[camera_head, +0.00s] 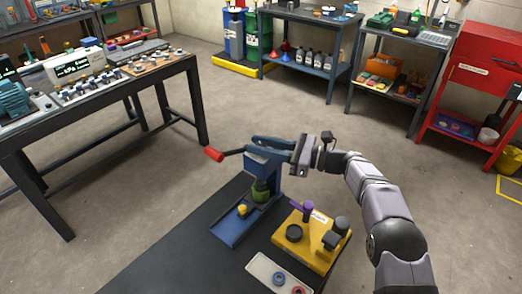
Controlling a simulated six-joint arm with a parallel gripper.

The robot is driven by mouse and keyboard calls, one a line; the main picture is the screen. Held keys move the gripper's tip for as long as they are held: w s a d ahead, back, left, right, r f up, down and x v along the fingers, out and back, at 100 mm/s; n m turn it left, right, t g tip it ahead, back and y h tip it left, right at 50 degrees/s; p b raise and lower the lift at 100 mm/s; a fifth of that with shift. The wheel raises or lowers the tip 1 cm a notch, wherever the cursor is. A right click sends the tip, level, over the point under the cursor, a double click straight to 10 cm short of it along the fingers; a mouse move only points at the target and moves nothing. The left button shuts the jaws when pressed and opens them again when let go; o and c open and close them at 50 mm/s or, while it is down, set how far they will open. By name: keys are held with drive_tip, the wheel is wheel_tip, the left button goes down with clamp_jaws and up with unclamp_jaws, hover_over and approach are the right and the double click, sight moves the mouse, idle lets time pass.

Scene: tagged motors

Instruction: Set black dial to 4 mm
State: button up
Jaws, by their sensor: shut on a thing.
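A blue bench press (230,228) with a crank ending in a red grip (213,155) stands on the dark bench top. My gripper (291,158) reaches from the right to the right side of the press head (266,146). It is shut on a part there, which the gripper itself hides. I cannot make out a dial or its scale at that spot. A green piece (260,191) and a small yellow piece (242,210) sit on the lower part of the press.
Right of the press, a yellow fixture (318,258) carries a purple post (308,208), a black disc (294,231) and black knobs (340,226). A grey tray (262,268) holds a blue ring (279,279) and a red ring (299,291). The bench's front left is clear.

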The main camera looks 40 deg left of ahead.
drive_tip(key=shift+r+n+g, duration=0.2)
drive_tip(key=shift+n+g, duration=0.1)
drive_tip(key=o, duration=1)
drive_tip(key=shift+o, duration=0.2)
drive_tip(key=shift+f, duration=0.1)
drive_tip(key=shift+b, duration=0.3)
drive_tip(key=shift+w+d+f, duration=0.1)
drive_tip(key=shift+w+d, duration=0.05)
drive_tip(key=shift+d, duration=0.1)
drive_tip(key=b+v, duration=0.2)
drive_tip(key=v, duration=0.4)
drive_tip(key=shift+d, duration=0.4)
drive_tip(key=shift+w, duration=0.15)
